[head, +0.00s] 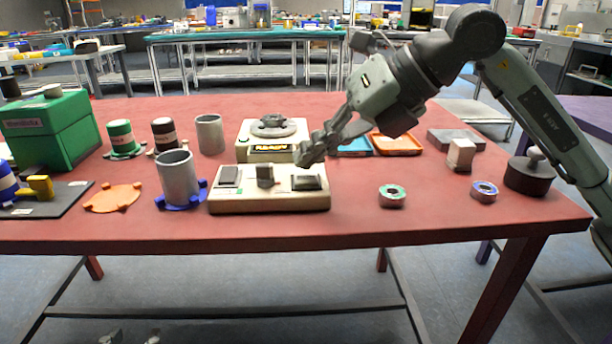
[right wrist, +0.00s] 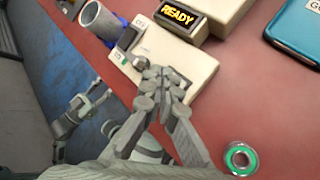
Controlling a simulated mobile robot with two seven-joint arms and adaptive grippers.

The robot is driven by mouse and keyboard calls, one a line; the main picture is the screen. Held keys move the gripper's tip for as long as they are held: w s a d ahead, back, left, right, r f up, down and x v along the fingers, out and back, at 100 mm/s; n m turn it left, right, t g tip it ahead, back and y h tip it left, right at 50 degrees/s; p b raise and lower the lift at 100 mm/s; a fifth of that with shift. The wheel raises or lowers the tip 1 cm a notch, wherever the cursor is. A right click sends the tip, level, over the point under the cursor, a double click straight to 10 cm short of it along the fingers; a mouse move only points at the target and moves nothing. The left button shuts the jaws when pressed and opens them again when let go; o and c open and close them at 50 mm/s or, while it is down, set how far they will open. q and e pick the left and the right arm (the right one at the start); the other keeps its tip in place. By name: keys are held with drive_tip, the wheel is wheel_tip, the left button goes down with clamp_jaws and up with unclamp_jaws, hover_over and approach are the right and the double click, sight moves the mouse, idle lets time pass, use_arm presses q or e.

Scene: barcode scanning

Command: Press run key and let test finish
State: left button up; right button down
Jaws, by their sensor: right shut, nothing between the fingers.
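A beige key panel (head: 270,202) stands at the table's front middle, with a left key (head: 228,175), a middle key (head: 265,175) and a right key (head: 308,183). I cannot read which is the run key. Behind it, a beige tester (head: 247,151) has a display (head: 269,149) that reads READY, also clear in the right wrist view (right wrist: 177,20). My right gripper (head: 304,158) is shut and empty above the right key; contact is unclear. In the right wrist view its fingers (right wrist: 160,85) hide part of the panel (right wrist: 190,65). My left gripper (head: 131,338) is open below the table's front edge.
A grey cup (head: 177,180) in a blue holder stands left of the panel. Two ring-shaped rolls (head: 392,195) (head: 484,190) lie to the right. The red table's front right is mostly clear.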

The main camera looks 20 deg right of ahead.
sight(312, 179)
drive_tip(key=shift+f, duration=0.15)
drive_tip(key=shift+f+b, duration=0.25)
drive_tip(key=shift+b, duration=0.1)
drive_tip(key=shift+f+b, duration=0.4)
drive_tip(key=shift+f, duration=0.1)
idle(0.8)
drive_tip(key=shift+r, duration=0.1)
drive_tip(key=shift+r+p, duration=0.75)
drive_tip(key=shift+r, duration=0.05)
wheel_tip(312, 179, up, 5)
drive_tip(key=p, duration=0.4)
idle(0.9)
